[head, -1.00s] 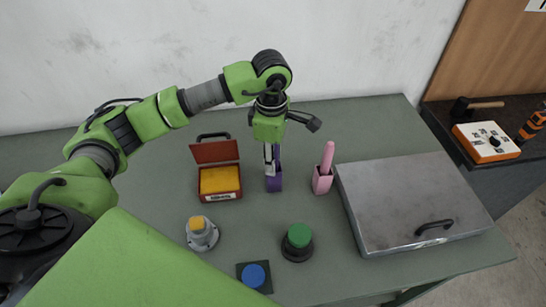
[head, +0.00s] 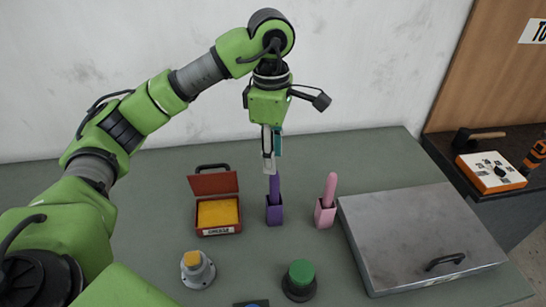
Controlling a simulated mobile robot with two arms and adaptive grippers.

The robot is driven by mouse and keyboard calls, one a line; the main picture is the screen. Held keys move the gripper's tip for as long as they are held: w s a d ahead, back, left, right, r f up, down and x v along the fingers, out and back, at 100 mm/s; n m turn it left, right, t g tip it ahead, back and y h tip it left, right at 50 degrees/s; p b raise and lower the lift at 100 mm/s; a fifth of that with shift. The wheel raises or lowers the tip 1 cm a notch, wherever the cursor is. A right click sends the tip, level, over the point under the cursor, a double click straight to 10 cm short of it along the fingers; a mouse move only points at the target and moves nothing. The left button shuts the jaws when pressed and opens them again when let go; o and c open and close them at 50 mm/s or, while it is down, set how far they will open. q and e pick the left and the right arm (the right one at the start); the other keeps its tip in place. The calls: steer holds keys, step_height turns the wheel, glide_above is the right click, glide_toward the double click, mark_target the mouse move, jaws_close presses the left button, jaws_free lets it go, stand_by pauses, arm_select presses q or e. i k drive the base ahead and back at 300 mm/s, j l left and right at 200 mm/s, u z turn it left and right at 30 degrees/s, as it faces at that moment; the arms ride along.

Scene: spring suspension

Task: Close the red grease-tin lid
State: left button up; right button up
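The red grease tin (head: 217,214) stands on the table left of the middle, with yellow grease inside and a white label on its front. Its red lid (head: 213,184) is up at the back, tilted open, with a dark handle behind it. My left gripper (head: 269,172) points down above the purple holder (head: 275,214), to the right of the tin. A purple stick (head: 274,187) stands in that holder, just under the fingertips. The fingers look close together, but whether they are shut is unclear. My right gripper is not in view.
A pink holder with a pink stick (head: 328,203) stands right of the purple one. A grey metal lid with a handle (head: 415,235) covers the table's right. A grey fixture with a yellow top (head: 196,268) and a green button (head: 300,278) stand in front.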

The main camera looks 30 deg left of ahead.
mark_target(226, 182)
steer(key=u, duration=1.35)
